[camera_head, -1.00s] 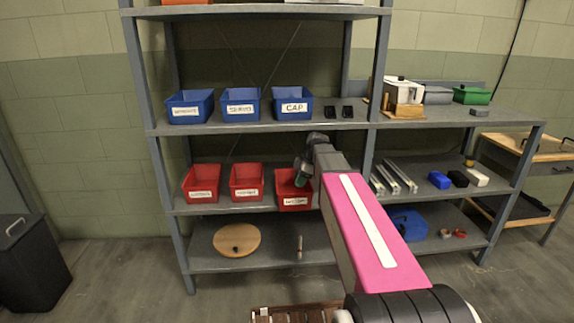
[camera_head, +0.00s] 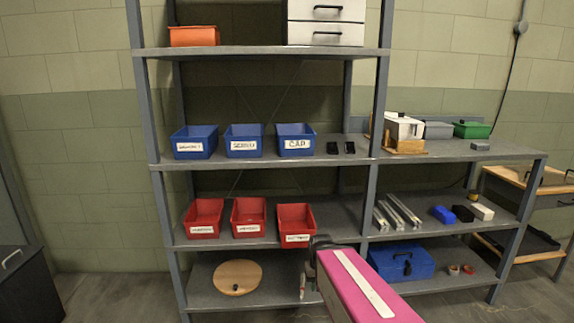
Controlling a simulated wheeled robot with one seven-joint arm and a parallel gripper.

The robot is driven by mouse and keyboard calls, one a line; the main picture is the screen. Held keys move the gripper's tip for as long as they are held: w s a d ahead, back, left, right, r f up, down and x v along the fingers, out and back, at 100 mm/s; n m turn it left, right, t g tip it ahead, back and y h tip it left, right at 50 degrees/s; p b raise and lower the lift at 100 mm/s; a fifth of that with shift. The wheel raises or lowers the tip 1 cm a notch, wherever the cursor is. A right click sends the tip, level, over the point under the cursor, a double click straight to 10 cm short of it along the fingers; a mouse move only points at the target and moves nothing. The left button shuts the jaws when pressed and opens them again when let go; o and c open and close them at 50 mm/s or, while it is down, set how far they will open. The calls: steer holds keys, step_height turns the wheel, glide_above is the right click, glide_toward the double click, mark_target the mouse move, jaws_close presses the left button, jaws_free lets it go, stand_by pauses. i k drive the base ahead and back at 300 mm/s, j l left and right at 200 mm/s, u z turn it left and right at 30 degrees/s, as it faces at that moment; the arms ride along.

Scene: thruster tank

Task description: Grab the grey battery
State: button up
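A small grey block (camera_head: 481,145) lies on the right end of the upper right shelf; it is the only small loose grey block I make out, and I cannot tell for sure that it is the battery. On the shelf below it lie a blue block (camera_head: 443,214), a black block (camera_head: 462,213) and a whitish block (camera_head: 482,211) side by side. My gripper (camera_head: 311,262) is low in the middle, in front of the shelving below the rightmost red bin, well left of these blocks. It is small, dark and partly hidden by my pink arm, so its fingers cannot be read.
Blue bins (camera_head: 243,141) and red bins (camera_head: 248,218) stand on the left shelves. Metal profiles (camera_head: 399,213) lie left of the blocks. A blue toolbox (camera_head: 402,262) is on the bottom shelf. A white-and-wood device (camera_head: 403,131) and a green box (camera_head: 472,130) stand on the upper right shelf.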

mark_target(476, 146)
steer(key=z, duration=1.55)
